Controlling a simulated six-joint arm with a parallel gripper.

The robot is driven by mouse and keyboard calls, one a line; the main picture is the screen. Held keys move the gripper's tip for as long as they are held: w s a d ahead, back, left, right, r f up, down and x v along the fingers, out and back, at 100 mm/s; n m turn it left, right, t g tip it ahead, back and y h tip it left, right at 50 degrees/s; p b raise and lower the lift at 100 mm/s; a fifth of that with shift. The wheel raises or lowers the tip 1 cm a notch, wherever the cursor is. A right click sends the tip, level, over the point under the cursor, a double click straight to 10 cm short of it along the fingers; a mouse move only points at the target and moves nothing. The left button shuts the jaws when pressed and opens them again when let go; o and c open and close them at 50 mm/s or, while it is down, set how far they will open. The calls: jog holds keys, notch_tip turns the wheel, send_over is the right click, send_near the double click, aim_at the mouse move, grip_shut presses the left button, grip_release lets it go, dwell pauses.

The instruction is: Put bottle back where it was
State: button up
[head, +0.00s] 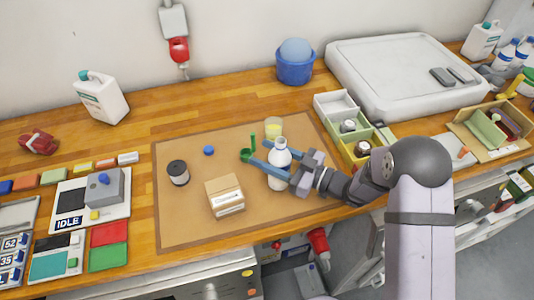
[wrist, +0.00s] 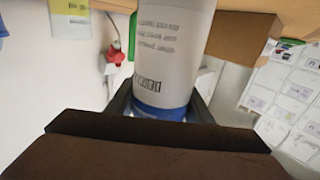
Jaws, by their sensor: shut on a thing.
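A white bottle (head: 280,153) is upright between the fingers of my gripper (head: 262,153), over the right part of the brown mat (head: 198,150). My gripper is shut on the bottle and reaches it from the right. In the wrist view the bottle (wrist: 168,45) fills the middle, with dark print and a blue band between the jaws (wrist: 158,108). I cannot tell whether its base touches the mat. Other bottles with blue (head: 507,52) stand at the far right back of the bench.
Near the bottle are a green scoop (head: 246,155), a cup with yellow contents (head: 273,125) and a cardboard box (head: 224,195). A dark-lidded jar (head: 178,173) stands further left. A divided tray (head: 335,106) is at the right. The mat's front left is clear.

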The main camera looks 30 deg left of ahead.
jog(key=shift+f, duration=0.2)
jog(key=shift+f, duration=0.2)
jog(key=o, duration=1.3)
jog(key=shift+c, duration=0.2)
jog(key=d+b, duration=0.4)
jog(key=d, duration=0.8)
jog(key=shift+r+b, duration=0.2)
jog(key=shift+b, duration=0.15)
